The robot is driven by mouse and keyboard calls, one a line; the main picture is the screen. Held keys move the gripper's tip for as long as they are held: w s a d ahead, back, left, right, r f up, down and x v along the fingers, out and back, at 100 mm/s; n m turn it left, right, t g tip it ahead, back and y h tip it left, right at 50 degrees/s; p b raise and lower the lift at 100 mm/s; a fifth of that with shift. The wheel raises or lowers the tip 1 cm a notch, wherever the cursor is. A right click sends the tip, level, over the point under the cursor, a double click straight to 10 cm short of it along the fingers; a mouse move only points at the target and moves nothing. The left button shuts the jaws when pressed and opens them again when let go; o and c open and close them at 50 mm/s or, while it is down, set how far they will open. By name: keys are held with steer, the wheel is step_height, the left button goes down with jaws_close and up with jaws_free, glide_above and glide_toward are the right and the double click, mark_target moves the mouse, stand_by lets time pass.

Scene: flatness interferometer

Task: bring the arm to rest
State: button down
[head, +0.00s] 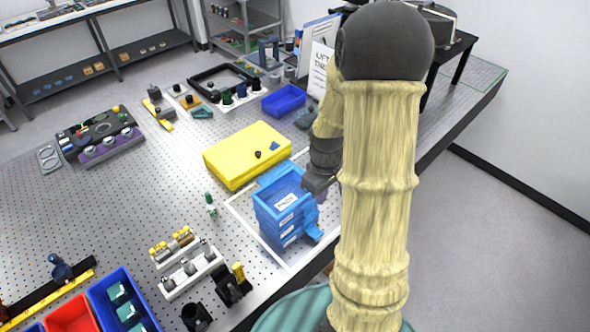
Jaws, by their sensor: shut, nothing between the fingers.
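My arm (375,190) rises large in the right foreground, bends at a dark elbow near the top, and comes down behind itself. My gripper (319,186) hangs at its end, shut and empty, just right of a blue stack of trays (284,222). My upright arm link partly hides the gripper, and the fingertips are hard to make out. I cannot tell whether the gripper touches the stack.
The perforated table (120,210) holds a yellow case (247,155) left of the gripper and a blue bin (284,101) behind. Blue and red bins (72,315) stand at front left. A white sign (318,72) stands near the elbow. Floor (490,230) at right is clear.

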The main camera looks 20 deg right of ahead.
steer(key=s+a+r+m+t+b, duration=0.1)
steer(key=s+a+m+b, duration=0.3)
steer(key=a, duration=0.8)
steer(key=shift+s+r+t+b, duration=0.4)
steer(key=shift+s+t+b, duration=0.4)
steer(key=shift+s+b, duration=0.35)
steer(key=shift+w, duration=0.15)
